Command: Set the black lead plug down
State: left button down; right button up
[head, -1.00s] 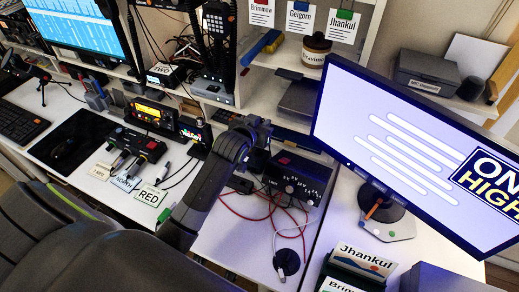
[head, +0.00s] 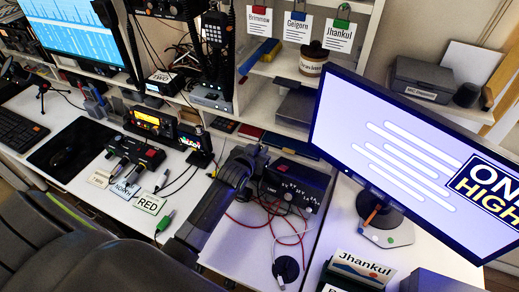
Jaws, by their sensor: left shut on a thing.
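My left arm comes up from the lower left over the desk. The fingertips are mostly hidden by the wrist. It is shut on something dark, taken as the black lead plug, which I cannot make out. A black switch box with a red button (head: 150,155) stands left of it, with several leads and plugs in front. A green plug (head: 165,220) lies at the desk's front edge by the RED card (head: 149,204). My right gripper is not in view.
Red and white cables (head: 282,235) loop over the desk in front of the knob box. A large monitor (head: 405,150) stands at the right. Shelves rise behind. A chair (head: 85,245) fills the lower left.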

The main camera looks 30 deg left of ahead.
pick_arm(q)
jog(key=shift+f, duration=0.25)
jog(key=c, duration=1.3)
grip_release()
jog(key=shift+c, duration=0.2)
